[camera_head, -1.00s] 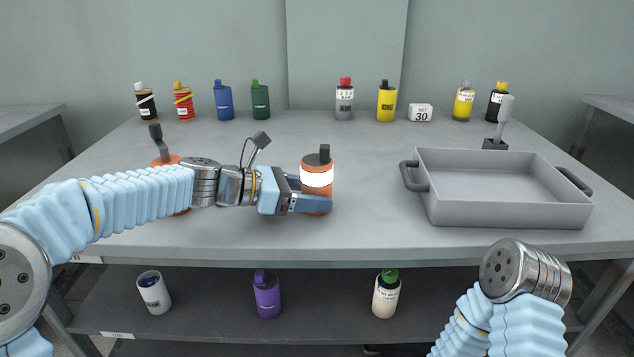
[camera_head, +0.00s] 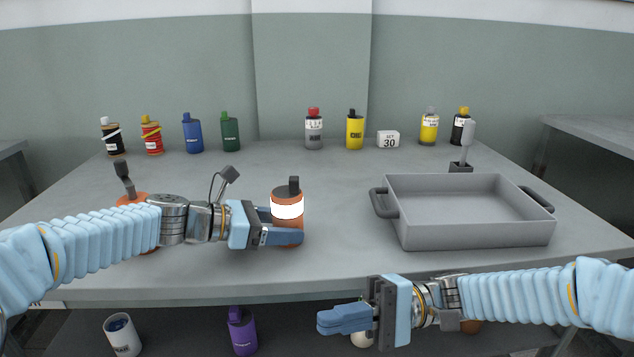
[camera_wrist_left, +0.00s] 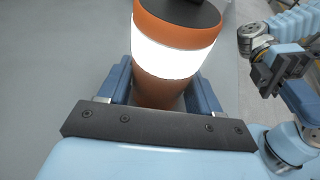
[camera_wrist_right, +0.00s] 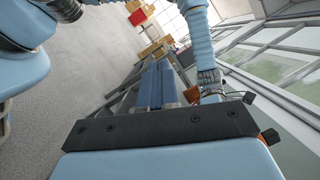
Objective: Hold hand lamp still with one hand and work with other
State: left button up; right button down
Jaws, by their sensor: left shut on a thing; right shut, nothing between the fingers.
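The hand lamp (camera_head: 287,206) is an orange cylinder with a glowing white band and a dark top with a small upright piece. It stands upright near the front of the table, left of centre. My left gripper (camera_head: 283,228) is shut around its lower body; the left wrist view shows a finger on each side of the lamp (camera_wrist_left: 178,45). My right gripper (camera_head: 345,319) is shut and empty, in front of the table's front edge and below the lamp. In the right wrist view its fingers (camera_wrist_right: 157,85) lie together with nothing between them.
A grey tray (camera_head: 395,215) with two handles stands right of the lamp. Another orange thing (camera_head: 130,199) is partly hidden behind my left arm. Several bottles and a block marked 30 (camera_head: 388,139) line the back. A purple bottle (camera_head: 242,333) and a white cup (camera_head: 122,336) sit below.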

aim_at(294, 184)
jog(key=w+d+r+n+t+h, duration=0.1)
jog(key=w+r+n, duration=0.2)
jog(key=r, duration=0.3)
jog(key=w+d+r+n, duration=0.1)
jog(key=w+r+n, duration=0.15)
jog(key=r, duration=0.35)
jog(key=w+d+r+n+t+h, duration=0.1)
jog(key=w+d+r+n, duration=0.1)
jog(key=r+n, duration=0.25)
jog(key=w+d+f+m+t, duration=0.4)
jog(key=w+d+f+m, duration=0.2)
jog(key=w+d+m, duration=0.3)
jog(key=w, duration=0.3)
jog(key=shift+w+y, duration=0.25)
jog(key=shift+y, duration=0.15)
jog(key=shift+f, duration=0.1)
jog(key=w+a, duration=0.1)
jog(key=a, duration=1.3)
